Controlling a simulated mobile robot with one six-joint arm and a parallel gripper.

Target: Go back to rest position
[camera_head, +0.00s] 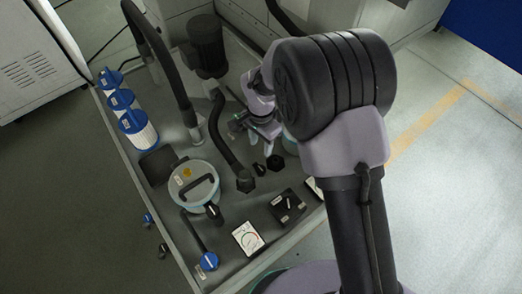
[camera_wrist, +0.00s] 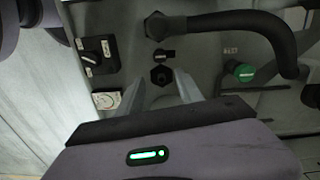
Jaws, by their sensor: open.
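My gripper (camera_head: 262,145) hangs over the back right part of the grey machine deck, partly hidden by my own arm. In the wrist view my gripper (camera_wrist: 159,90) shows two pale fingers spread apart with nothing between them. A black hexagonal fitting (camera_wrist: 162,75) on the deck shows between and beyond the fingertips. I cannot tell how far the fingers are above the deck.
Near my gripper a black hose (camera_head: 222,135) arches over the deck. Blue-and-white filters (camera_head: 137,130) line the left edge. Open floor (camera_head: 455,190) lies right.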

